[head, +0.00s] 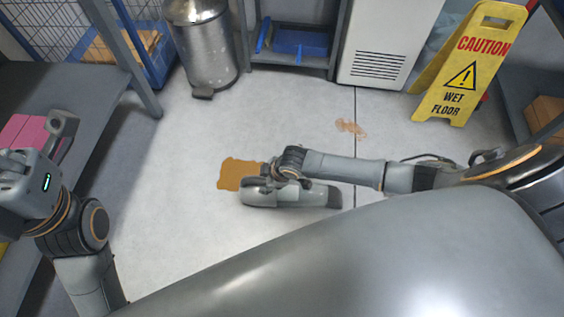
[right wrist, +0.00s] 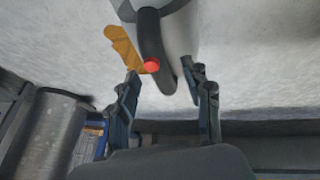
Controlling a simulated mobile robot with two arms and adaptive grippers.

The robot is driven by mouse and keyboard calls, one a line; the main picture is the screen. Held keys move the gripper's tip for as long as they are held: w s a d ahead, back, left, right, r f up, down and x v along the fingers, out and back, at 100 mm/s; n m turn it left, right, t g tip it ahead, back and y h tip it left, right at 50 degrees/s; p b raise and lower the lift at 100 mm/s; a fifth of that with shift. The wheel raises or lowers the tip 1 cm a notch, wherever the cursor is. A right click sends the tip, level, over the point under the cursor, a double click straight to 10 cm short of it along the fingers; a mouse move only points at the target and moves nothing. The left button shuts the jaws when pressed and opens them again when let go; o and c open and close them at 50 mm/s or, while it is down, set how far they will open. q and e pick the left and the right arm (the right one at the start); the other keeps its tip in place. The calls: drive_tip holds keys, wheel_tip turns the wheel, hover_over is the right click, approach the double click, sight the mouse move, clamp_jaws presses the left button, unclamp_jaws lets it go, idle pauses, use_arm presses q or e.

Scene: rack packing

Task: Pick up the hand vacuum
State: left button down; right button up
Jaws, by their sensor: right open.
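The hand vacuum (head: 262,197) is grey with a darker end and lies on the floor in the middle of the head view. My right gripper (head: 287,180) is right above it, partly covering its top. In the right wrist view, my right gripper (right wrist: 165,76) is open, with its fingers spread near the dark handle of the vacuum (right wrist: 152,35), which has a red button. The handle's lower end reaches between the fingertips; I cannot tell whether they touch it. My left gripper (head: 40,148) is at the left edge, its finger opening unclear.
A brown spill (head: 236,174) lies beside the vacuum. A smaller stain (head: 350,128) is farther back. A yellow wet-floor sign (head: 462,75) stands at the back right, and a metal bin (head: 204,48) at the back left. A grey shelf (head: 75,90) is at left.

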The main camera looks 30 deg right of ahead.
drive_tip(key=shift+w+a+f, duration=0.15)
drive_tip(key=shift+w+f, duration=0.1)
drive_tip(key=shift+f, duration=0.35)
drive_tip(key=shift+c, duration=0.3)
clamp_jaws()
drive_tip(key=shift+r, duration=0.1)
drive_tip(key=shift+r, duration=0.15)
